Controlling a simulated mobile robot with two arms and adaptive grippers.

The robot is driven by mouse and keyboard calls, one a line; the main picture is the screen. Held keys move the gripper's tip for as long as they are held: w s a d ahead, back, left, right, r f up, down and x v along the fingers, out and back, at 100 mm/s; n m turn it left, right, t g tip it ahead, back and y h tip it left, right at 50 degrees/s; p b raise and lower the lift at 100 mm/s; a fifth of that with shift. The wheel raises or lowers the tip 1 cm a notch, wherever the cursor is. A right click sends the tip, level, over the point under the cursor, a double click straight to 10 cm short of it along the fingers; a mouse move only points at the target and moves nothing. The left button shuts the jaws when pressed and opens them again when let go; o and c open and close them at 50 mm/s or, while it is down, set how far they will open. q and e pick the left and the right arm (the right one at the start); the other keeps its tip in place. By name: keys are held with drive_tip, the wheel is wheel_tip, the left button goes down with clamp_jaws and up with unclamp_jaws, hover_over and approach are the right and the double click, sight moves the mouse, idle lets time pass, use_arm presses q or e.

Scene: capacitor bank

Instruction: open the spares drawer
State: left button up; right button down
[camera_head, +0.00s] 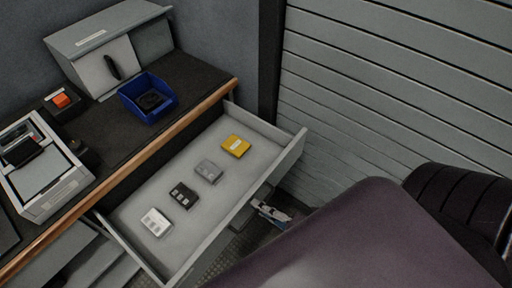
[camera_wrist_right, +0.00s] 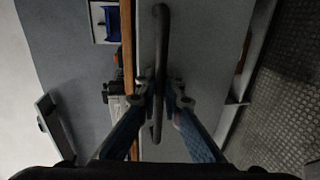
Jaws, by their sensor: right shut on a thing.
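The spares drawer (camera_head: 211,236) stands pulled out from under the worktop in the head view, its inside in plain sight. On its floor lie a white block (camera_head: 156,222), a black block (camera_head: 183,195), a grey block (camera_head: 208,171) and a yellow block (camera_head: 236,146). My right gripper (camera_head: 268,209) is at the drawer's front, partly hidden behind my own arm. In the right wrist view my right gripper (camera_wrist_right: 166,91) is shut on the dark bar handle (camera_wrist_right: 161,35) of the drawer front. My left gripper is not in view.
The dark worktop (camera_head: 190,75) has a wooden front edge. On it stand a grey cabinet (camera_head: 107,68), a blue bin (camera_head: 147,97), an orange switch box (camera_head: 62,101) and a grey device (camera_head: 42,170). A slatted wall (camera_head: 390,80) closes off the right side.

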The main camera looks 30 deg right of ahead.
drive_tip(key=c, duration=2.3)
unclamp_jaws()
drive_tip(key=shift+c, duration=0.2)
drive_tip(key=v, duration=1.2)
